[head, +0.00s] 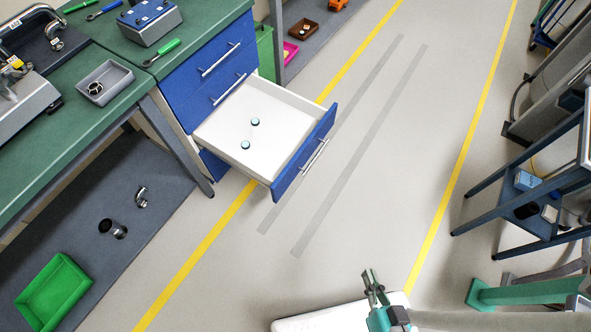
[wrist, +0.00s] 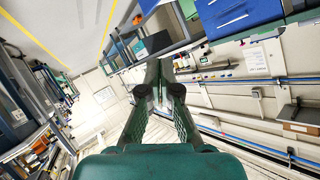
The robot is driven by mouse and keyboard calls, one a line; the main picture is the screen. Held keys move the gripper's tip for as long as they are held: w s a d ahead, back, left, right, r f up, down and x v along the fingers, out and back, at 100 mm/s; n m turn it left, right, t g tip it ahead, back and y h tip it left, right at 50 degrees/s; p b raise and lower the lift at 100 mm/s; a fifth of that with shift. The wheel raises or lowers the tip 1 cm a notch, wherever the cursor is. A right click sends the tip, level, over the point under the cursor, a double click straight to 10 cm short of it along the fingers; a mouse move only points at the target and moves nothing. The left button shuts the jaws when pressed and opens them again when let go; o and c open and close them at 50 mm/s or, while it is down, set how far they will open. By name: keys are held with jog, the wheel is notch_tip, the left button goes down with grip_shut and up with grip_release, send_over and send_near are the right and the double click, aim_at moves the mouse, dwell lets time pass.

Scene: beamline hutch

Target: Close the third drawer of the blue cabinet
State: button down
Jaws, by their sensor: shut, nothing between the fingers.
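The blue cabinet (head: 208,60) stands under the green worktop in the head view. Its third drawer (head: 305,158) is pulled far out over the floor, with a blue front, a silver bar handle and a white inside. Two small round teal-and-white items lie in it. The two drawers above are closed, and part of a blue front shows below. My gripper (head: 371,287) is low in the head view, over the floor and well apart from the drawer. It is shut and empty. The wrist view shows its fingers together (wrist: 158,70), with blue drawer fronts (wrist: 243,14) at upper right.
The green worktop (head: 80,150) holds a grey tray, a box and tools. A green bin (head: 54,292) sits on the grey lower shelf. A blue-framed cart (head: 520,195) stands at right. The floor (head: 350,210) between drawer and gripper is clear, marked with yellow lines.

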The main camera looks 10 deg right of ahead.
jog(key=w+f+m+g, duration=0.2)
jog(key=w+f+m, duration=0.4)
jog(key=f, duration=0.3)
jog(key=m+g+y, duration=0.5)
jog(key=m+y, duration=0.2)
jog(key=m, duration=0.9)
send_near(287, 174)
notch_tip(287, 174, down, 4)
jog(key=shift+w+a+f, duration=0.1)
jog(key=shift+w+a, duration=1)
jog(key=shift+a, duration=0.1)
jog(key=shift+w+a, duration=0.4)
jog(key=shift+w+a, duration=0.1)
